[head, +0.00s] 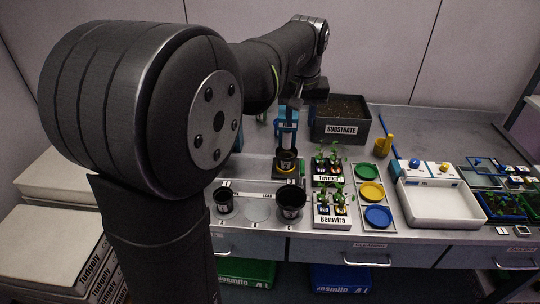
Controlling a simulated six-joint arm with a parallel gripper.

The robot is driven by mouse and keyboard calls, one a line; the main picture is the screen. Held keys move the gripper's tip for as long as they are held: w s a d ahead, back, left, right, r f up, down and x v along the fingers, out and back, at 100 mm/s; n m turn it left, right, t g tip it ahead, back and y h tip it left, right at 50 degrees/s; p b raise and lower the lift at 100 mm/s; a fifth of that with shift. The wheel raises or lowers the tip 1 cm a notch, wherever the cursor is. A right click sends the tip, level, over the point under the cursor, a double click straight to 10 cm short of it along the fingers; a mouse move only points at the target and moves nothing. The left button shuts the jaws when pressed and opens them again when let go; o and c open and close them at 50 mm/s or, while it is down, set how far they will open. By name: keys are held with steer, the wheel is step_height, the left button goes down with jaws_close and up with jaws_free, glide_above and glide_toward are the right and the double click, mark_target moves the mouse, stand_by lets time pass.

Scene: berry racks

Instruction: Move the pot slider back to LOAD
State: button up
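A black pot (287,160) stands upright on a dark base with a yellow ring (286,173), below a blue upright frame (287,118). This base may be the pot slider; I cannot make out its handle or which position it is at. A pale strip (240,187) with small lettering, apparently including LOAD, lies in front of it. My arm reaches over the bench, and my gripper (291,101) is close to the top of the blue frame. Its fingers are small, dark and partly hidden, so I cannot tell whether they are open or touch anything.
Two black pots (292,197) (224,200) flank an empty round spot at the front. A SUBSTRATE bin (336,131) stands behind. Labelled plant racks (331,222), coloured dishes (371,191), a yellow bottle (384,146) and a white tray (437,218) stand to the right.

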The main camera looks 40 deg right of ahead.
steer(key=g+y, duration=0.2)
glide_above(302, 168)
step_height(302, 168, down, 5)
steer(key=shift+n, duration=0.4)
steer(key=f, duration=1.7)
steer(key=shift+w+d, duration=0.25)
steer(key=shift+d, duration=0.15)
steer(key=shift+c, duration=0.5)
jaws_close()
